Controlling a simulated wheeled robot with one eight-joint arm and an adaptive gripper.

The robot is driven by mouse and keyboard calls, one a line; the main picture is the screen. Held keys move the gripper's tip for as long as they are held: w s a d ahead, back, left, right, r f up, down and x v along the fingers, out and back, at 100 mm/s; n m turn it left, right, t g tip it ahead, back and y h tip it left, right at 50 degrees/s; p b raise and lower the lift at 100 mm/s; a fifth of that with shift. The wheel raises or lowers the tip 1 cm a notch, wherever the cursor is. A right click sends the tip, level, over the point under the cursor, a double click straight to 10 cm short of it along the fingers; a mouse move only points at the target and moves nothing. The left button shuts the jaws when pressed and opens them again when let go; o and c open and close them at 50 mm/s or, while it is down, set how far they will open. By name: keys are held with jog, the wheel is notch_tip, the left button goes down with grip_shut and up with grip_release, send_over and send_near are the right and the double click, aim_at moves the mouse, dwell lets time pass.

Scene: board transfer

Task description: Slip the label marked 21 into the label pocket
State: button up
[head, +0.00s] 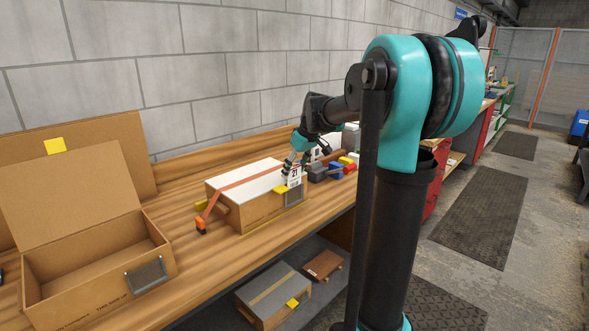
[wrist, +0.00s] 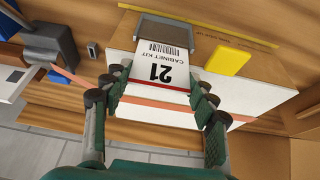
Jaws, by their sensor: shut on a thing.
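A cardboard box with a white top (head: 245,183) stands on the wooden bench. A grey label pocket (head: 294,196) is on its front face; it also shows at the top of the wrist view (wrist: 183,32). My gripper (head: 295,168) is shut on a white label marked 21 (head: 294,178), above the pocket. In the wrist view my gripper (wrist: 160,92) has its fingers on both sides of the label (wrist: 160,68). The label's far edge lies at the pocket's mouth; I cannot tell whether it is inside.
A yellow note (wrist: 228,60) sits beside the pocket. An orange strap (head: 240,184) crosses the box. An open carton (head: 150,275) with its own grey pocket stands at left. Blue and red items (head: 337,170) lie right of the box. Another box (head: 275,292) is on the shelf below.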

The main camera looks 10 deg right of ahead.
jog(key=shift+f, duration=0.75)
dwell(0.3)
jog(key=o, duration=0.8)
jog(key=shift+o, duration=0.2)
jog(key=v, duration=1.2)
jog(key=s+d+f+m+h, duration=0.1)
jog(key=s+f+m, duration=0.6)
jog(key=s+f, duration=1.9)
notch_tip(320, 180, down, 4)
jog(key=shift+s+f+h, duration=0.2)
jog(key=shift+h, duration=0.7)
